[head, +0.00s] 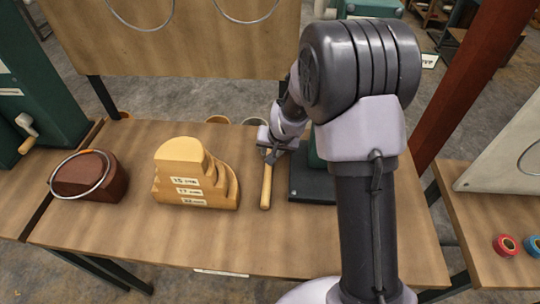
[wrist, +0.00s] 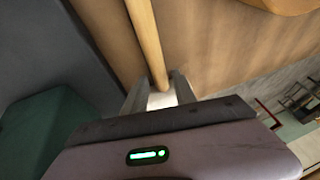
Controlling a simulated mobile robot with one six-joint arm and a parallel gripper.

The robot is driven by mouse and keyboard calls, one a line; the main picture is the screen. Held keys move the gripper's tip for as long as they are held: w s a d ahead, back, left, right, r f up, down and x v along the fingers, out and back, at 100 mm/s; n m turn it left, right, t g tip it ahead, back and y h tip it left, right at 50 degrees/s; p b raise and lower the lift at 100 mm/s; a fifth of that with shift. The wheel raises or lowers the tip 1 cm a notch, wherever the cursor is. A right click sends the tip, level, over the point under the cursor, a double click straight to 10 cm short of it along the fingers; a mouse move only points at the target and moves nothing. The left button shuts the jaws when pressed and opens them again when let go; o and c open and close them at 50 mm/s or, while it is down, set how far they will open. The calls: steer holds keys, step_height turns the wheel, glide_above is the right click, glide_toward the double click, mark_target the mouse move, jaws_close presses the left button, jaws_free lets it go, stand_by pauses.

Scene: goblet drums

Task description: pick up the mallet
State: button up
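The mallet's long pale wooden handle (head: 266,187) lies on the table between the stepped wooden block and a dark base, pointing toward the front edge. In the wrist view the handle (wrist: 146,38) runs down to between the two fingers. A white patch (wrist: 161,99) shows between the fingers at the end of the visible handle; I cannot tell if it is the mallet's head. My gripper (head: 271,153) is low over the far end of the handle. In the wrist view its fingers (wrist: 160,84) stand apart, one on each side of the handle, with small gaps.
The stepped wooden block (head: 196,176) with labels stands left of the handle. A dark flat base (head: 312,180) with a green part is close on the right. A brown block with a metal ring (head: 88,177) is at the far left. The table (head: 180,240) is clear in front.

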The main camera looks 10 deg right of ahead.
steer(key=shift+x, duration=1)
steer(key=shift+r, duration=0.1)
jaws_close()
stand_by(0.4)
